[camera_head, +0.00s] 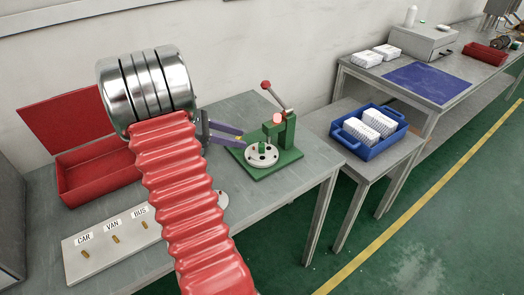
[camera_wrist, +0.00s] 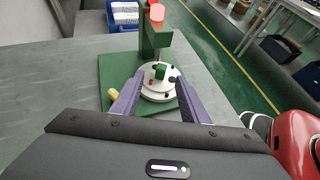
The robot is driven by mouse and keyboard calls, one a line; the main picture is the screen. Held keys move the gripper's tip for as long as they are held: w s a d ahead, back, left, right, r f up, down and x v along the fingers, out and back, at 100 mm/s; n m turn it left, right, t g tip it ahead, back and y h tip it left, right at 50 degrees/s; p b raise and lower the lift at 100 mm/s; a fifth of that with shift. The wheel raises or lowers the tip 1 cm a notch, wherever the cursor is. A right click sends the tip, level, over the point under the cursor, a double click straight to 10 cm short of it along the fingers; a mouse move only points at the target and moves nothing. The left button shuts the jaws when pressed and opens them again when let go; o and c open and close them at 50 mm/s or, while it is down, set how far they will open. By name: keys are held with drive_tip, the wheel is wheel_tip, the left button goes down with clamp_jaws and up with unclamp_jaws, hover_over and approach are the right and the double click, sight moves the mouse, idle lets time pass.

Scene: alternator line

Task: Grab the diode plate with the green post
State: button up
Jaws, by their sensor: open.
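The diode plate (camera_head: 262,156) is a white disc with dark holes and a short green post standing up from it. It lies flat on the green base of a press fixture (camera_head: 283,133). In the wrist view, the diode plate (camera_wrist: 157,92) shows between my purple fingers. My gripper (camera_head: 243,139) is open and empty, just left of the post in the head view. In the wrist view, my gripper (camera_wrist: 159,78) has one finger on each side of the post, and no contact is visible. Exact height above the plate is hard to tell.
The fixture's upright and red-knobbed lever (camera_head: 277,93) stand behind the plate. A board (camera_head: 110,243) labelled CAR, VAN, BUS and a red bin (camera_head: 95,172) are left. A blue crate (camera_head: 369,147) with white packs stands on the right table. Bare grey tabletop lies around the fixture.

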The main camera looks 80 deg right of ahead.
sight(260, 144)
drive_tip(key=shift+x, duration=1.3)
drive_tip(key=shift+s, duration=0.1)
drive_tip(key=shift+x, duration=2.55)
drive_tip(key=shift+a, duration=0.15)
clamp_jaws()
